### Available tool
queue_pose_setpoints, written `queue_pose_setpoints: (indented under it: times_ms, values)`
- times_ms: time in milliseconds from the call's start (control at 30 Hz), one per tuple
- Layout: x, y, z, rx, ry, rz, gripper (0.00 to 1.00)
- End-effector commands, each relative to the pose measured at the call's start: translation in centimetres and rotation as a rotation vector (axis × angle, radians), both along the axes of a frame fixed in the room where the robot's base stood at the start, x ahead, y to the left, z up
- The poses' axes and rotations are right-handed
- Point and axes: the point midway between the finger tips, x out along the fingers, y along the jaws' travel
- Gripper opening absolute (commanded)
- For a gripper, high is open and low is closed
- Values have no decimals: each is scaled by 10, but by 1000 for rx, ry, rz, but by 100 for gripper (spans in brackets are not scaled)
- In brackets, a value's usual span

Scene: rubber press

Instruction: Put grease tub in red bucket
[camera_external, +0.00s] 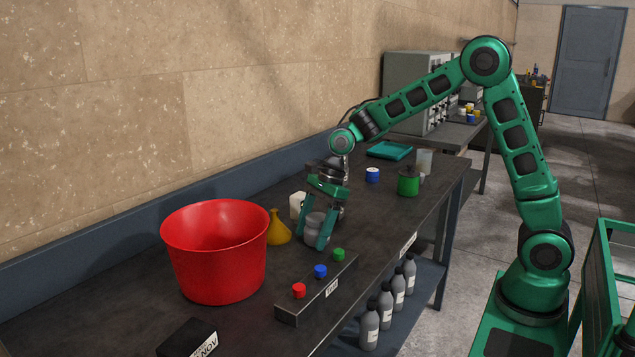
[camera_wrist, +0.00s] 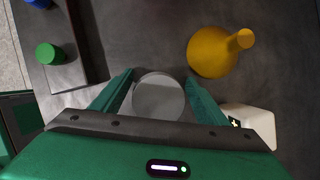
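The grease tub (camera_external: 315,228) is a small grey-white round container standing on the dark bench. It also shows from above in the wrist view (camera_wrist: 158,97). My gripper (camera_external: 322,230) points down with its two green fingers on either side of the tub. In the wrist view the fingers (camera_wrist: 160,90) are spread, one at each side of the tub, with narrow gaps that look clear. The red bucket (camera_external: 214,250) stands on the bench to the left of the tub, its opening facing up. The bucket is not in the wrist view.
A yellow flask (camera_external: 278,228) stands between bucket and tub, also in the wrist view (camera_wrist: 215,52). A white container (camera_external: 297,205) is behind the tub. A block with red, blue and green knobs (camera_external: 318,290) lies in front. A green canister (camera_external: 408,182) stands right.

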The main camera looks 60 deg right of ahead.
Motion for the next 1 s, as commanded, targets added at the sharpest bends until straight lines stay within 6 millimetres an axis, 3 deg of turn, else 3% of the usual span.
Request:
queue_pose_setpoints:
  times_ms: [33, 200, 567, 867, 1000]
  values:
    - [0, 0, 0, 0, 0, 0, 54]
    - [0, 0, 1, 1, -1, 0, 17]
    - [0, 0, 6, 0, -2, 1, 17]
    - [1, -1, 45, 0, -5, -1, 17]
    - [-19, 25, 61, 0, -4, 4, 17]
